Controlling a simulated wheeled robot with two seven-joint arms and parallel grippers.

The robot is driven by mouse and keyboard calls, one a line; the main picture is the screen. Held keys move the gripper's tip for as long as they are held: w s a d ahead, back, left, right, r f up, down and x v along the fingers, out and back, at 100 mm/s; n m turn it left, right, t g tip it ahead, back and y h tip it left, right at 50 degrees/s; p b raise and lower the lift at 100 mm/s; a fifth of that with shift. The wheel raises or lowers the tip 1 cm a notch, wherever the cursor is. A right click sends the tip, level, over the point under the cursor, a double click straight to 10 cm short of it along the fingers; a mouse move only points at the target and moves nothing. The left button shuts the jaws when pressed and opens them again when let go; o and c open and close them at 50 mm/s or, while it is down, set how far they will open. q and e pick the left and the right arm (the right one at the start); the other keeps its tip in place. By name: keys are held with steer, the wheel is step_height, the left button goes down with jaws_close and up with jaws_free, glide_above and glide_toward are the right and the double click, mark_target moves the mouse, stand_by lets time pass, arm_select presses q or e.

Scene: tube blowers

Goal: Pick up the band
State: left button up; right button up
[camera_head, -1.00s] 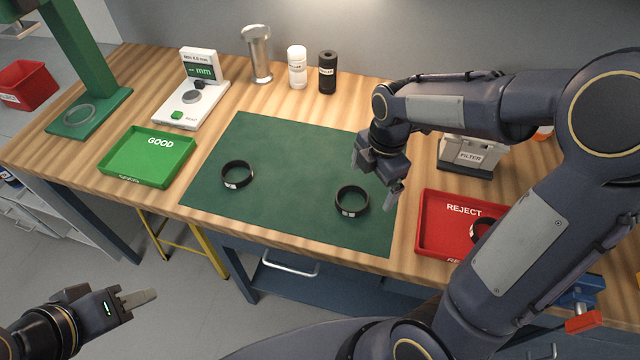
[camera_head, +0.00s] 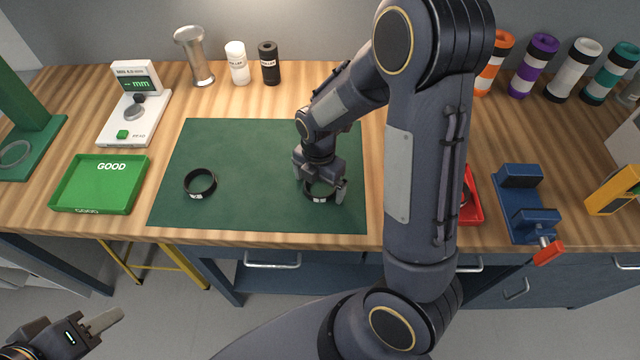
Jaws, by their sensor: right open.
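Two black bands with small white labels lie on the green mat (camera_head: 260,150). One band (camera_head: 200,184) lies alone on the left part of the mat. The other band (camera_head: 319,195) lies on the right part, partly hidden by my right gripper (camera_head: 324,194). My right gripper points down over this band, its fingers apart at about the band's two sides. I cannot tell whether they touch it. My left gripper (camera_head: 104,322) is at the bottom left, off the table; its jaw gap is not clear.
A green GOOD tray (camera_head: 100,185) stands left of the mat. A red tray (camera_head: 474,205) is mostly hidden behind my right arm. A gauge (camera_head: 135,105), a metal cylinder (camera_head: 194,56) and two small bottles stand at the back. A blue vise (camera_head: 525,205) is at the right.

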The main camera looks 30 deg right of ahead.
steer(key=c, duration=1.1)
steer(key=shift+o, duration=0.2)
steer(key=shift+r, duration=0.2)
